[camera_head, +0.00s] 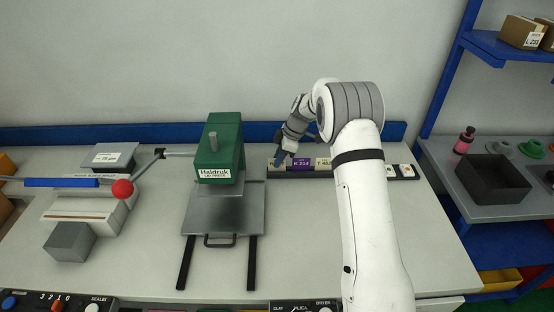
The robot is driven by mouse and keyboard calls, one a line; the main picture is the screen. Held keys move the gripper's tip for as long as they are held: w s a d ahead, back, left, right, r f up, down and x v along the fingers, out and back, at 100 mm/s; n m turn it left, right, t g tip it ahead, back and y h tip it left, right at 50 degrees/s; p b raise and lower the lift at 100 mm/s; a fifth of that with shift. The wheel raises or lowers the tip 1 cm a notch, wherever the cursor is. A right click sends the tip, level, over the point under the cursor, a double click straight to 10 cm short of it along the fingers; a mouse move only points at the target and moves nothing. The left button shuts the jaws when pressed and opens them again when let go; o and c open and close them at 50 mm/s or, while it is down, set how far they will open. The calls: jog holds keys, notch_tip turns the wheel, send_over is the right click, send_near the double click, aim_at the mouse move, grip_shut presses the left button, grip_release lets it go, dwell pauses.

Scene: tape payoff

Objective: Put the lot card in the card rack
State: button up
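A dark card rack (300,174) stands along the back of the bench, right of the green press. Several cards show in it, among them a purple card marked K 214 (302,163) and a pale card that seems to read T 40 (322,163). My gripper (280,158) is at the rack's left end, pointing down and left, with a blue piece at its tip. The view is too small to tell whether its fingers are apart, hold a card, or touch the rack. I cannot tell which card is the lot card.
The green Haldruk press (220,150) stands close left of my gripper. A lever with a red knob (122,189) and a grey block (70,241) are at left. The bench's front middle is mostly clear.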

jog(key=b+v, duration=0.2)
jog(key=v, duration=0.9)
jog(key=s+d+r+m+h, duration=0.1)
jog(key=s+d+r+m, duration=0.3)
jog(key=s+r, duration=0.5)
jog(key=s+d+m+t+h, duration=0.1)
jog(key=s+d+m, duration=0.2)
jog(key=s+m, duration=0.4)
jog(key=s+d+f+m+t+h, duration=0.1)
jog(key=s+m, duration=0.6)
jog(key=s, duration=1.7)
jog(key=shift+s+d+f+t+h, duration=0.3)
jog(key=shift+d+t+h, duration=0.2)
jog(key=shift+d+h, duration=0.3)
